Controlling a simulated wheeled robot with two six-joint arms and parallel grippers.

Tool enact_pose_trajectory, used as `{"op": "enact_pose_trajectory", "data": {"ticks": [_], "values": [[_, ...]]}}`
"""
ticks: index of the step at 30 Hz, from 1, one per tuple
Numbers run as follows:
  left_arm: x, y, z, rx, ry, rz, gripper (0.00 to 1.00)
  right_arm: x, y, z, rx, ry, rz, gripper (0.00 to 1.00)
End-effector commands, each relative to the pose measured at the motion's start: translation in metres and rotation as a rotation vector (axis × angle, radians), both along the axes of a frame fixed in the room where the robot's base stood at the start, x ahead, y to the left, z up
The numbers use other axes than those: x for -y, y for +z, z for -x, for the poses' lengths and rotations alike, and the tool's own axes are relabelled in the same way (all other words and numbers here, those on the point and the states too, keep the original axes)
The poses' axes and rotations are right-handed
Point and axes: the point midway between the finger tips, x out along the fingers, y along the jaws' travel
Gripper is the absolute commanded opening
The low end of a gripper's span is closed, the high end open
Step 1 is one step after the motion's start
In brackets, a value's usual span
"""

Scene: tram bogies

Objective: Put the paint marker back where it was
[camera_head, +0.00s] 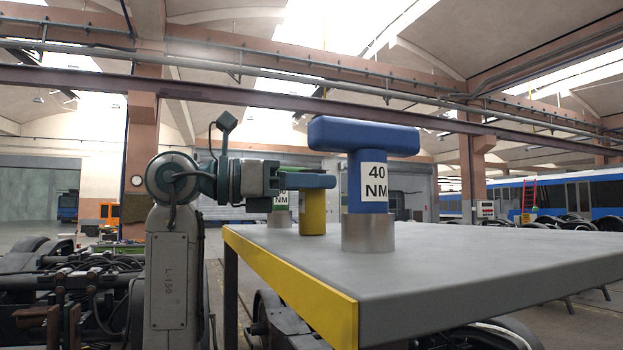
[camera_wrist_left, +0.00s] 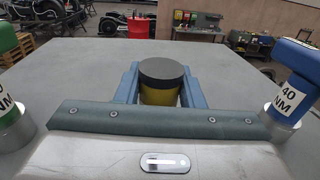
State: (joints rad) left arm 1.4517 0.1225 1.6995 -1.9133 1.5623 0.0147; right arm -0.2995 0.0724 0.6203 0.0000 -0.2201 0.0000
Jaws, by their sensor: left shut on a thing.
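The paint marker, a yellow cylinder (camera_head: 313,214) with a dark grey cap, is upright at the tabletop. I cannot tell whether its base touches the surface. My left gripper (camera_head: 318,181) reaches in level from the left and is shut on the marker's upper part. In the left wrist view the marker (camera_wrist_left: 160,72) is between the two blue fingers of the gripper (camera_wrist_left: 160,88), its cap showing above them. The fingers hide part of the yellow body. My right gripper is not in view.
A blue T-handled tool (camera_head: 366,172) marked 40 NM stands right of the marker. A green tool (camera_head: 280,198), partly hidden by my gripper, stands on its left. The grey table (camera_head: 460,255) has a yellow edge strip (camera_head: 290,285). Its surface beyond the marker is clear.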

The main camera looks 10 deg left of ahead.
Motion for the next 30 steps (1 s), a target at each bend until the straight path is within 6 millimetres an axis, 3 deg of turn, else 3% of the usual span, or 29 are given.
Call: {"op": "enact_pose_trajectory", "data": {"ticks": [6,7,10,21,30], "values": [[0.0,-0.004,0.0,0.0,0.0,0.0,0.1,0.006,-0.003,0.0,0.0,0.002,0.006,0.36],[0.0,-0.003,0.0,0.0,-0.001,0.0,0.39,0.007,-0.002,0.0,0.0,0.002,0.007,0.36],[0.0,-0.003,0.0,0.0,-0.001,0.0,0.56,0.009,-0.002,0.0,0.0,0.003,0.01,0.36],[-0.002,0.0,0.001,0.001,0.001,0.0,0.56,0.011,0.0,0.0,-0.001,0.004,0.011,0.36],[-0.052,-0.005,0.025,0.003,0.005,0.0,0.56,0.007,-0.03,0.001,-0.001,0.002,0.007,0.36]]}}
